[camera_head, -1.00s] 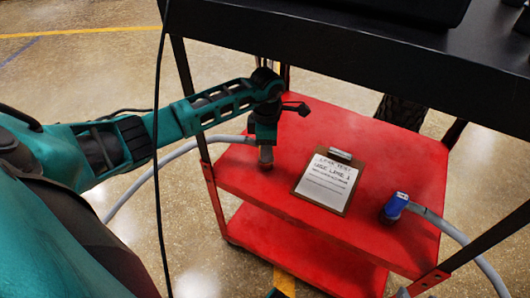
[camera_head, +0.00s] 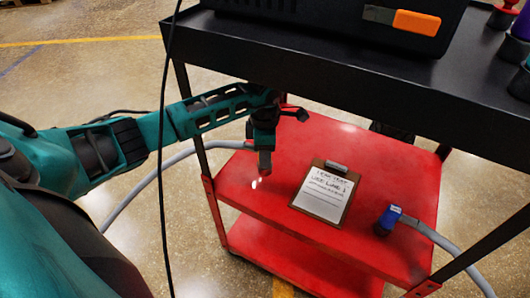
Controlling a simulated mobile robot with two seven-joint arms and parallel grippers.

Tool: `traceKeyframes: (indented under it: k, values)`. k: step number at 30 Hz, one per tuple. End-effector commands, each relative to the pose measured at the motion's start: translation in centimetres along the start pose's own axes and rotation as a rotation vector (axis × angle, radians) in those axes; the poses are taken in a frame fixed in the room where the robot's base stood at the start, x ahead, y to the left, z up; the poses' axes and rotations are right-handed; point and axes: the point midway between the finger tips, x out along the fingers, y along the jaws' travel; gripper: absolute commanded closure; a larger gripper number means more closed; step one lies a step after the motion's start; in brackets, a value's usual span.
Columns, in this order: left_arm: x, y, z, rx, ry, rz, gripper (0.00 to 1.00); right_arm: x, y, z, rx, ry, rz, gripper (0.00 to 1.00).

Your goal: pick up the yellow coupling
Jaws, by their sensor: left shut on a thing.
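My left gripper (camera_head: 261,172) points down over the left part of the red shelf (camera_head: 260,205). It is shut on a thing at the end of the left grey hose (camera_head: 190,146). The gripper hides that hose end, and no yellow shows, so I cannot make out the coupling itself. I cannot tell whether the held thing touches the shelf. A blue coupling (camera_head: 389,217) stands on the right part of the shelf, with a grey hose (camera_head: 445,243) running off it. My right gripper is not in view.
A clipboard (camera_head: 325,190) with a handwritten sheet lies mid-shelf. The cart's black top (camera_head: 300,50) overhangs the shelf and carries a dark unit with an orange part (camera_head: 416,22). Cart posts (camera_head: 187,100) bound the sides. A black cable (camera_head: 164,150) hangs in front of my left arm.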

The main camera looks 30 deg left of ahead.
Motion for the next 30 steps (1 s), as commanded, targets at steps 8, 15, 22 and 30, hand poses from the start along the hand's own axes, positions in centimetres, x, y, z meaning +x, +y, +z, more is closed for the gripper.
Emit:
traceKeyframes:
  k: [8,15,22,30]
  values:
    - [-0.6,-7.8,-0.1,0.010,0.004,-0.013,1.00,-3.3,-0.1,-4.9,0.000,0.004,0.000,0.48]
    - [-0.2,-14.1,-0.1,0.007,0.003,-0.012,1.00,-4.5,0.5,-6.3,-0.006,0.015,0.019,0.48]
    - [0.0,-17.1,-0.1,0.004,0.002,-0.009,1.00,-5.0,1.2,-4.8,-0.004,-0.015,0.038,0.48]
    - [0.2,-17.8,-0.1,0.003,0.002,-0.009,1.00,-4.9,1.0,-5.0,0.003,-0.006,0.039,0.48]
